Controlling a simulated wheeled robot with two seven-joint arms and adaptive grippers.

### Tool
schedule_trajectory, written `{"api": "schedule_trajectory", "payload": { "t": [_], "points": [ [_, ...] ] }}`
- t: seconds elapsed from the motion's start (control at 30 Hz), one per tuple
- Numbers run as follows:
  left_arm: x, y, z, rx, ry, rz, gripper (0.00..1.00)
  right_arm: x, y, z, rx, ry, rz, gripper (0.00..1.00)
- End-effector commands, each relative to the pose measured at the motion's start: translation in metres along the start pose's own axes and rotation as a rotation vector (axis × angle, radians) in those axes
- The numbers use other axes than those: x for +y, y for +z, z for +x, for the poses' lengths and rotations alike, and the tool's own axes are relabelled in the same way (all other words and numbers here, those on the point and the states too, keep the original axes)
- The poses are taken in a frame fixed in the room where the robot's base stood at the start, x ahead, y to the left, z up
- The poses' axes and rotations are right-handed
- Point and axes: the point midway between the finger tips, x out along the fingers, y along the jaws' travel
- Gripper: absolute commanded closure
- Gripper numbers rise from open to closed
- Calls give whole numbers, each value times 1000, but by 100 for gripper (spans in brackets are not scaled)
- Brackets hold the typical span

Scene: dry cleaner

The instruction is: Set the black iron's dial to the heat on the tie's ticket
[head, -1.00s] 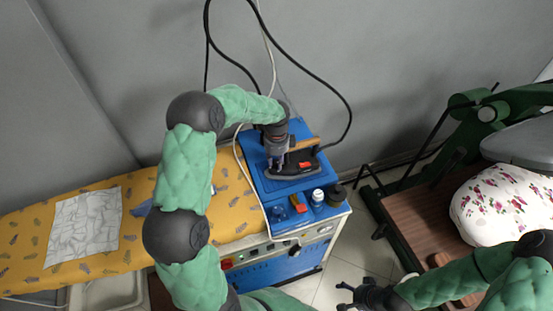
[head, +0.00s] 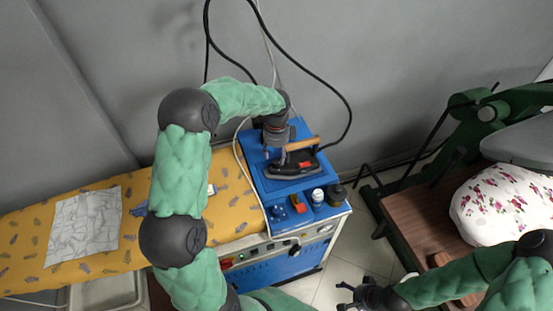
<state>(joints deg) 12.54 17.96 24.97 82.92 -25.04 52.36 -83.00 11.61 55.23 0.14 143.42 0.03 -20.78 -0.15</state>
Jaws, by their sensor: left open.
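The black iron (head: 293,166) with a tan handle and a red part on top rests on the blue cabinet top (head: 258,178). My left gripper (head: 275,158) is over the iron's left end, pointing down. Its fingers are open; I cannot tell if they touch the iron. The iron's dial is too small to make out. A blue item (head: 140,209), perhaps the tie, lies on the yellow patterned board, mostly hidden behind my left arm. A small pale tag (head: 212,189) shows beside the arm; no writing is readable. My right gripper (head: 348,297) is low at the right, away from the iron, its fingers apart.
Black cables (head: 320,80) hang behind the iron. A green press with a floral pad (head: 505,203) stands at right.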

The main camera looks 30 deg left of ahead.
Motion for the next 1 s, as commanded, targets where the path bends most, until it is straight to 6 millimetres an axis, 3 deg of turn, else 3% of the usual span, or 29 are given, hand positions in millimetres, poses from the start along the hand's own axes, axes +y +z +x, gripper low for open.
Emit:
{"api": "schedule_trajectory", "payload": {
  "t": [0.2, 0.4, 0.6, 1.0],
  "points": [
    [-1, 0, -45, 0, -3, -1, 47, 0, 0, 0, 0, 0, 0, 9],
    [0, 0, -71, 0, 0, 0, 47, 0, 0, 0, 0, 0, 0, 9],
    [0, 0, -81, 1, 1, 0, 47, 0, 0, 0, 0, 0, 0, 9],
    [0, 0, -82, 1, 1, -49, 47, -2, 0, -6, 0, 0, 0, 9]
  ]
}}
